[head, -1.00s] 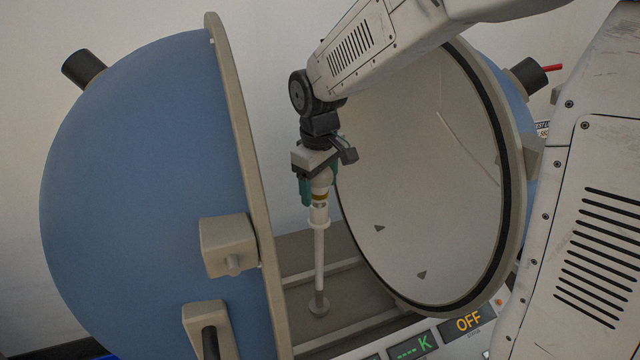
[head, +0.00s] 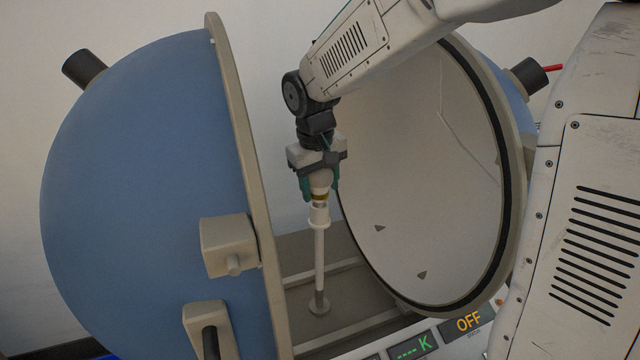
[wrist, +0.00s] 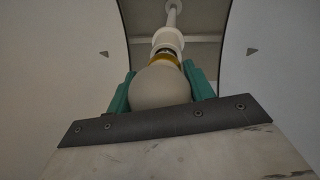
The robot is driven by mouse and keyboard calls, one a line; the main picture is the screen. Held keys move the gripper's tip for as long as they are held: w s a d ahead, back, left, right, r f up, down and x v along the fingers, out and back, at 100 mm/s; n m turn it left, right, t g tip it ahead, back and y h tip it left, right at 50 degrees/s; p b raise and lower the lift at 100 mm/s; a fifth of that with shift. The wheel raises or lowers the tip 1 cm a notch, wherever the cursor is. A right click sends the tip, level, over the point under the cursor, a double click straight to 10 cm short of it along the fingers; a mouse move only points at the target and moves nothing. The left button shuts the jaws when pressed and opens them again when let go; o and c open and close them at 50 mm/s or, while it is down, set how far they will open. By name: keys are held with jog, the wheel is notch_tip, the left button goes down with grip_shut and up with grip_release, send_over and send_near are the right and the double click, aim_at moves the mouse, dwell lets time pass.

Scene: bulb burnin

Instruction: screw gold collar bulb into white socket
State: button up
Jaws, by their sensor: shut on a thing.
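My gripper (head: 320,185) points down and is shut on the white bulb with the gold collar (head: 320,195). In the wrist view, the green fingers (wrist: 118,98) sit on both sides of the bulb's round glass (wrist: 160,86), and the gold collar (wrist: 164,58) shows beyond it. The white socket (head: 319,215) stands upright on a thin white post, directly below the bulb. The bulb's base is at the socket's mouth, roughly in line with it. How deep the base sits in the socket is hard to tell.
A large blue half sphere (head: 140,190) with a beige rim stands to the left. The other half's white inside (head: 430,190) is open to the right. A grey base (head: 350,290) lies below. A panel display (head: 468,322) reads OFF.

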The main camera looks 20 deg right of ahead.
jog(key=m, duration=0.4)
jog(key=shift+m+g, duration=0.3)
jog(key=shift+g, duration=0.1)
jog(key=m, duration=0.4)
jog(key=shift+s+g+h, duration=0.1)
jog(key=shift+g+h, duration=0.2)
jog(key=m, duration=0.5)
jog(key=shift+g, duration=0.4)
jog(key=m, duration=0.5)
jog(key=shift+s+g+y, duration=0.15)
jog(key=shift+g+y, duration=0.25)
jog(key=o, duration=0.9)
jog(key=shift+c, duration=0.2)
